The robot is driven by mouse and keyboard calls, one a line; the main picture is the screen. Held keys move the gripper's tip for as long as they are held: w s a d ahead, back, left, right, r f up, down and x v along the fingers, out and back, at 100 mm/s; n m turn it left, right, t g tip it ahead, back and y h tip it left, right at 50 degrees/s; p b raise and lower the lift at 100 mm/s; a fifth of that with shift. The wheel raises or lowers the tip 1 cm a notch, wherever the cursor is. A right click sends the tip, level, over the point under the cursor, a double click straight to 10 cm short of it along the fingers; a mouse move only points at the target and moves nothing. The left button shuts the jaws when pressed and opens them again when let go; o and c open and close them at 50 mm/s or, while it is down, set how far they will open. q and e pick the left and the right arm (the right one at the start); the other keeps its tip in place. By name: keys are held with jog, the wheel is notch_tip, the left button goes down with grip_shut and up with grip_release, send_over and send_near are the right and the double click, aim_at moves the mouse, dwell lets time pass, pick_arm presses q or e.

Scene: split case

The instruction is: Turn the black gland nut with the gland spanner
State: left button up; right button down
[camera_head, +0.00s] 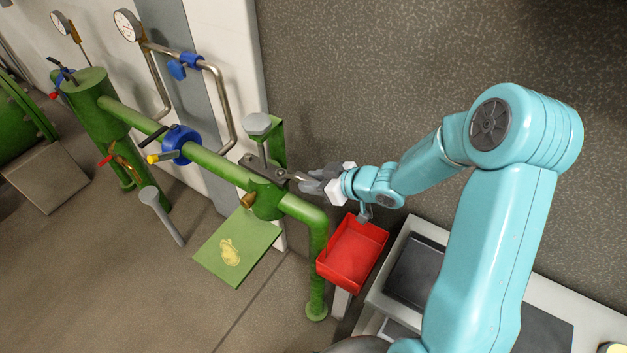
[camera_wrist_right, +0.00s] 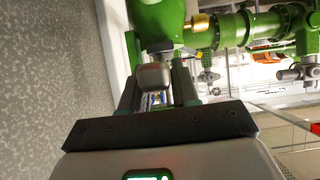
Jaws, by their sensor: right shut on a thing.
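My right gripper (camera_head: 318,183) reaches in from the right to the green valve body (camera_head: 266,198). It is shut on the gland spanner (camera_head: 293,177), whose short grey visible length runs left toward the dark fitting on top of the valve. That dark fitting (camera_head: 262,168), at the foot of the grey-capped stem, seems to be the black gland nut. I cannot tell nut and spanner head apart there. In the right wrist view a grey block (camera_wrist_right: 153,76) shows between the dark fingers (camera_wrist_right: 155,92), below the green body. My left gripper is not in view.
A red tray (camera_head: 352,252) stands below my right gripper. A green sheet with a yellow mark (camera_head: 236,246) lies under the valve. The green pipe (camera_head: 215,160) carries a blue valve (camera_head: 181,145) to the left. A bench with dark trays (camera_head: 416,262) is at the right.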

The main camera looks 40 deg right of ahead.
dwell(0.3)
jog(key=c, duration=0.8)
grip_release()
jog(key=p+v, duration=0.2)
jog(key=v, duration=1.4)
jog(key=shift+s+d+r, duration=0.1)
jog(key=shift+c, duration=0.2)
